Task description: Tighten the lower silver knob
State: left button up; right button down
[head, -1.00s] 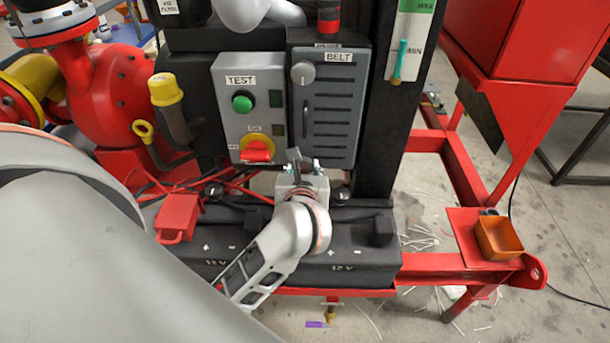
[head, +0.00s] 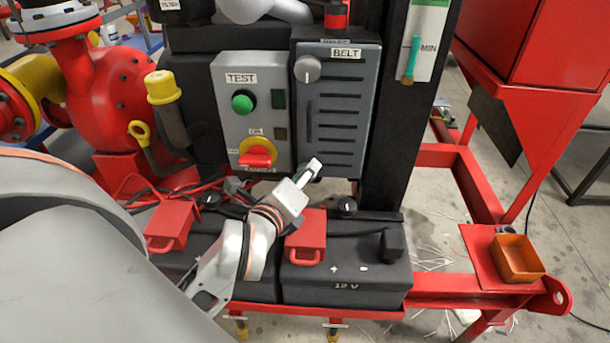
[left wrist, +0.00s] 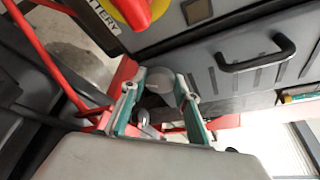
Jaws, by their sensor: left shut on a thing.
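The belt cover (head: 338,130) is a dark grey slotted panel labelled BELT. A silver knob (head: 307,69) sits at its upper left corner. My left gripper (head: 311,168) is at the cover's lower left corner and hides the lower silver knob in the head view. In the left wrist view, the lower silver knob (left wrist: 160,82) shows as a round grey disc between the teal fingertips of my left gripper (left wrist: 160,90). The fingers are shut on it. My right gripper is not in view.
The TEST box (head: 250,110), with a green button and red rotary switch, stands close left of the gripper. Black batteries (head: 345,282) with red terminal covers (head: 306,232) lie below the arm. The cover's black handle (left wrist: 257,52) is beside the fingers. An orange tray (head: 516,262) is at right.

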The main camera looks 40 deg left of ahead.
pick_arm(q)
jog(key=n+t+b, duration=0.1)
jog(key=n+t, duration=0.1)
jog(key=n, duration=0.1)
jog(key=shift+f+n+h+b, duration=0.15)
jog(key=shift+n+h+b, duration=0.15)
jog(key=shift+n+b, duration=0.1)
dwell(0.5)
jog(key=o, duration=1.1)
